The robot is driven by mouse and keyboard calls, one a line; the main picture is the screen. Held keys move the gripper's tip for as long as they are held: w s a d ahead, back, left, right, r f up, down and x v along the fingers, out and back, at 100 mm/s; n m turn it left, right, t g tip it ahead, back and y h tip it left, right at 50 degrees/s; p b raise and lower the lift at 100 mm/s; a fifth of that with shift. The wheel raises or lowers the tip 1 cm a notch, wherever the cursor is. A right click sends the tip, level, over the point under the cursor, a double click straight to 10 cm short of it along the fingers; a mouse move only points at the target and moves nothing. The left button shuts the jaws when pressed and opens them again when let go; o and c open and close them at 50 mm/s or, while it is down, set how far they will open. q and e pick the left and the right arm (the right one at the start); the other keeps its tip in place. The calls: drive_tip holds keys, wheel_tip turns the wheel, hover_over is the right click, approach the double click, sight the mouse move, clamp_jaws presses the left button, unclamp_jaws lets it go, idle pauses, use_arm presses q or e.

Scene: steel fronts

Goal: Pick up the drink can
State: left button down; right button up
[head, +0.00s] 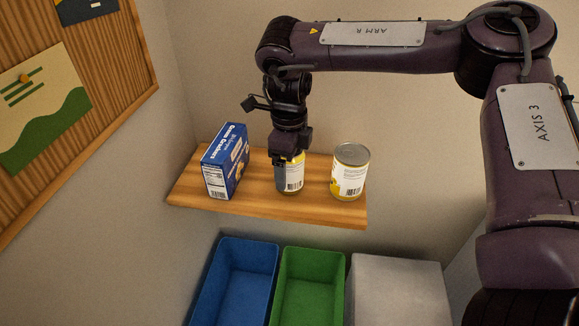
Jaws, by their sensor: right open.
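Two cylinders with white and yellow labels stand upright on the wooden shelf (240,203). The middle one (294,178) is partly hidden by my right gripper, and its top does not show. The right one is a tin can (350,173) with a bare metal lid. I cannot tell from the labels which is the drink can. My right gripper (284,172) points down at the middle cylinder and is open, with a finger over its left side. I cannot tell whether they touch. My left gripper is not in view.
A blue cracker box (225,161) stands on the shelf left of the gripper. Below are a blue bin (238,285), a green bin (312,290) and a light grey block (400,290). A wall lies close behind the shelf. A wooden board (110,75) hangs at upper left.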

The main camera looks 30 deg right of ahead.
drive_tip(key=shift+s, duration=0.1)
drive_tip(key=shift+c, duration=0.9)
drive_tip(key=c, duration=1.1)
drive_tip(key=shift+r, duration=0.1)
